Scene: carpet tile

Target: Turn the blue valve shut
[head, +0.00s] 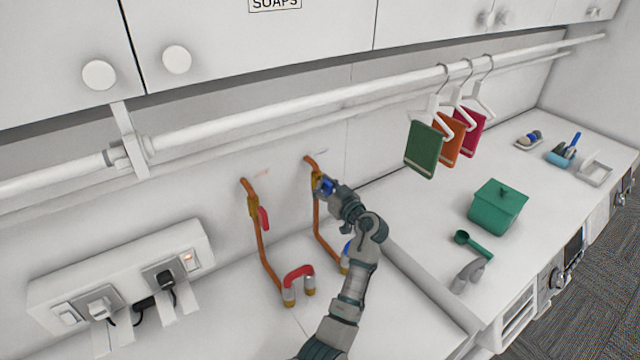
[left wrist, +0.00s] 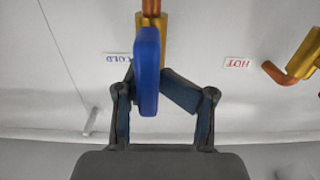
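The blue valve handle (left wrist: 147,72) stands upright in the left wrist view, in line with the brass valve body (left wrist: 151,35) and copper pipe behind it. In the head view the blue handle (head: 326,186) is at the upper part of the right-hand copper pipe, partly hidden by my gripper. My left gripper (head: 335,192) is at this valve. In the left wrist view, its two fingers (left wrist: 148,92) lie on either side of the handle and appear closed against it, the right finger slanting in to its edge. My right gripper is not in view.
A red valve handle (head: 263,219) hangs on the left copper pipe. A red-covered bent hose (head: 299,274) stands below. A power strip (head: 120,280) with plugs is at left. A white rail (head: 300,112) runs above.

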